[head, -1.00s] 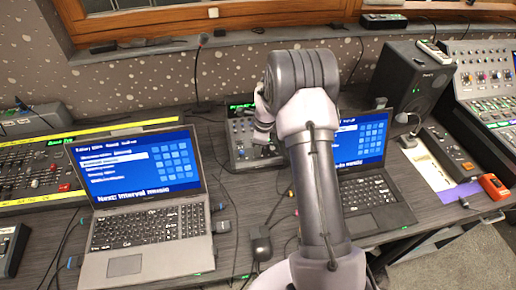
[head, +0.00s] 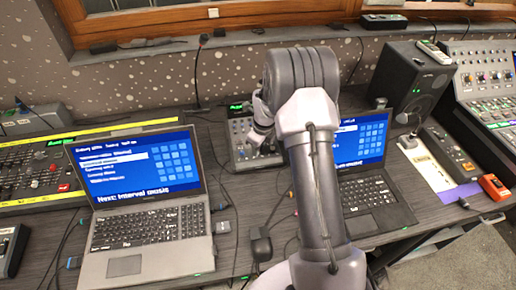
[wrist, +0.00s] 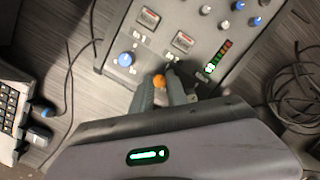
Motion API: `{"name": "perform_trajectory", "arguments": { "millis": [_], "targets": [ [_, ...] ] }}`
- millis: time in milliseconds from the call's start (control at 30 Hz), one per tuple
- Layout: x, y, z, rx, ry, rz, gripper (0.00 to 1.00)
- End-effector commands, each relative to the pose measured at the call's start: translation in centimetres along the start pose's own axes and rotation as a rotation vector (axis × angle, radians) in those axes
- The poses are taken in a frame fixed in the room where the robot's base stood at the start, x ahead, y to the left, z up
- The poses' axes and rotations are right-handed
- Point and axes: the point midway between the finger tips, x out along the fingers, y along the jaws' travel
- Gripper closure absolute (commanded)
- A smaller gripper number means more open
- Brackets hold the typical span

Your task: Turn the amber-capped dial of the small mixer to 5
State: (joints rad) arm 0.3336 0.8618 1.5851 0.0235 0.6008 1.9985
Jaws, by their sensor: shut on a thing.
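The small mixer (head: 240,130) stands on the desk between the two laptops, partly hidden behind my arm in the head view. In the wrist view the mixer (wrist: 225,75) fills the top middle. Its amber-capped dial (wrist: 159,81) shows between the fingertips of my gripper (wrist: 161,88), near the mixer's front edge. The two grey fingers are shut on the dial from either side. A blue-capped dial (wrist: 126,59) sits just up and left of it. The scale around the amber dial is mostly hidden by the fingers, so I cannot read its setting.
An open laptop (head: 150,230) stands left of the mixer and another (head: 372,195) to its right. Black cables (wrist: 295,85) lie coiled beside the mixer.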

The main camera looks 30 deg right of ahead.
Motion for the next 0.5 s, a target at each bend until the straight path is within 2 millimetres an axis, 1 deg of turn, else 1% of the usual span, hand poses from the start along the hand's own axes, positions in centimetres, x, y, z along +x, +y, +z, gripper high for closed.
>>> {"name": "perform_trajectory", "arguments": {
  "millis": [300,333,367,400,433,500],
  "targets": [
    [-0.01,-0.02,0.0,0.0,0.0,0.0,1.0],
    [-0.01,-0.02,0.0,0.0,0.0,0.0,0.75],
    [-0.01,-0.02,0.0,0.0,0.0,0.0,0.69],
    [0.0,-0.02,0.0,0.0,0.0,0.0,0.62],
    [0.0,-0.01,0.0,0.0,0.0,0.0,0.59],
    [0.0,-0.01,0.0,0.0,0.0,0.0,0.59]
  ]
}}
